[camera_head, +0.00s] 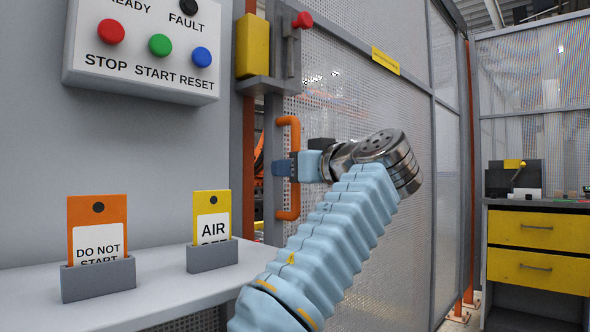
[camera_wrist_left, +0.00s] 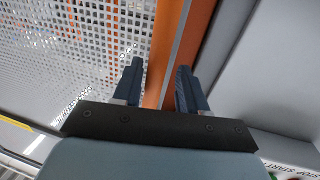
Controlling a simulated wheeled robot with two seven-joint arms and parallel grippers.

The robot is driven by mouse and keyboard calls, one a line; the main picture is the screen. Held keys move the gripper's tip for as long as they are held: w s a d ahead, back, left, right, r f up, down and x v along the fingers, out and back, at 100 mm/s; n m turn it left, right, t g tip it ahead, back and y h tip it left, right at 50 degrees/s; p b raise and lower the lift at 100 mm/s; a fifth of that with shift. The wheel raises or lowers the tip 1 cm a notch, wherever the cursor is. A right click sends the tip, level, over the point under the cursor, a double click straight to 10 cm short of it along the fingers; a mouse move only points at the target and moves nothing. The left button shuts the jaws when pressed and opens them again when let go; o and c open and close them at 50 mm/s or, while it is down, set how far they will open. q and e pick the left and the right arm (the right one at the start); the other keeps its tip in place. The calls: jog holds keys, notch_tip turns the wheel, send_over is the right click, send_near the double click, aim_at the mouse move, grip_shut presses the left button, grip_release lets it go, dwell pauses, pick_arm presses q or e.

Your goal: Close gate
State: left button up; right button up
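The gate (camera_head: 355,110) is a grey-framed mesh panel with an orange handle (camera_head: 289,204) near its left edge. My right gripper is not in view.
A yellow switch box (camera_head: 252,46) is on the post, beside a latch with a red knob (camera_head: 302,20). A button panel (camera_head: 145,50) hangs upper left. A shelf (camera_head: 150,290) holds two tags in stands. A yellow-drawer cabinet (camera_head: 538,230) stands right.

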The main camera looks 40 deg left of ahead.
pick_arm(q)
jog(key=v, duration=1.4)
jog(key=shift+w, duration=0.2)
